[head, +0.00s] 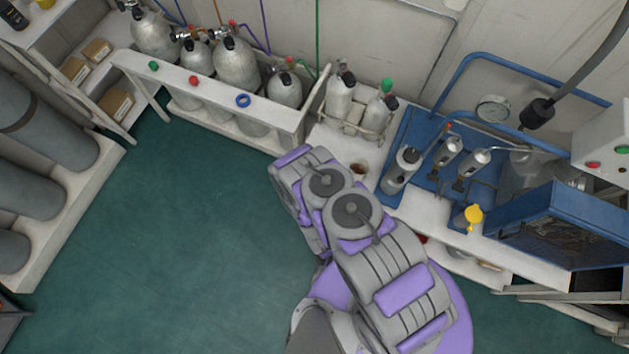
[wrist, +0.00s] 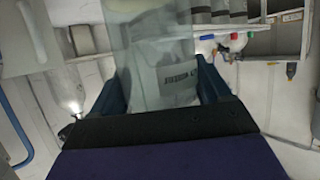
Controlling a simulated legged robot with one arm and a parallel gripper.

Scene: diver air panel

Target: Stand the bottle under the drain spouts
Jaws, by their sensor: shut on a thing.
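In the wrist view a clear, pale bottle (wrist: 152,55) with dark print on its side stands between the two blue fingers of my gripper (wrist: 160,88). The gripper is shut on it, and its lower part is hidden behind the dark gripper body. In the head view my arm hides the gripper and the bottle. The blue panel (head: 422,132) at the right carries several grey metal canisters, among them one at its left end (head: 402,170). I cannot make out the drain spouts clearly.
A white rack (head: 215,105) of grey cylinders stands along the back wall. A small brown cup (head: 358,169) sits on the white bench left of the blue panel. A yellow-topped item (head: 473,216) is at the bench's front. The green floor (head: 150,240) at left is clear.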

